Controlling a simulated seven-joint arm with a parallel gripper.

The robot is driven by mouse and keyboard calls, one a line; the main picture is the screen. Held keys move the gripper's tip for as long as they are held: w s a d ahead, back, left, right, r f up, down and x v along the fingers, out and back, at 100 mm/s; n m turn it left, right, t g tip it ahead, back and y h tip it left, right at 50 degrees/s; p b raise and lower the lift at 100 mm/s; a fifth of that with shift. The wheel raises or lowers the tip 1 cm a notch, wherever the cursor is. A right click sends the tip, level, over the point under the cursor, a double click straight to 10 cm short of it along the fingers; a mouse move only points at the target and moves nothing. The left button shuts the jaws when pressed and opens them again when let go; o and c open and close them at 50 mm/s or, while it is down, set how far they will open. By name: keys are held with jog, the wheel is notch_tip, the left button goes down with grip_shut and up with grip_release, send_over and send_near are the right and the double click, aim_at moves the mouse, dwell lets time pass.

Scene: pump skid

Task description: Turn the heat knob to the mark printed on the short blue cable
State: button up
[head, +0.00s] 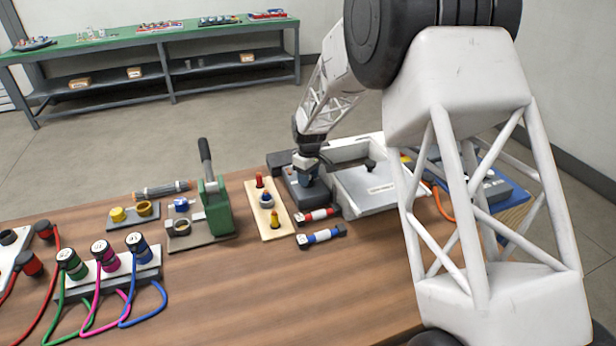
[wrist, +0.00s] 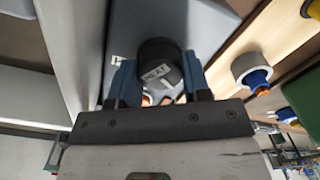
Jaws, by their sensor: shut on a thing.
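The black heat knob (wrist: 160,62) shows in the wrist view, with a white label reading HEAT. It sits on a grey box (wrist: 205,22), which also shows in the head view (head: 322,198). My gripper (wrist: 158,82) is shut on the knob, with a blue finger on each side of it. In the head view my gripper (head: 307,178) is over the box and hides the knob. A short blue cable (head: 321,236) with a white middle band lies on the table in front of the box. Any print on it is too small to read.
A short red cable (head: 316,217) lies beside the blue one. A wooden peg board (head: 281,220) stands close left of the box, and a white tray (head: 372,205) close right. A green lever press (head: 217,208) is farther left. The front middle of the table is clear.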

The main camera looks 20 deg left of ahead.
jog(key=shift+m, duration=0.5)
jog(key=m, duration=1)
jog(key=shift+m, duration=0.4)
jog(key=o, duration=0.9)
jog(key=shift+r, duration=0.15)
jog(key=shift+d+r, duration=0.1)
jog(key=shift+r, duration=3.7)
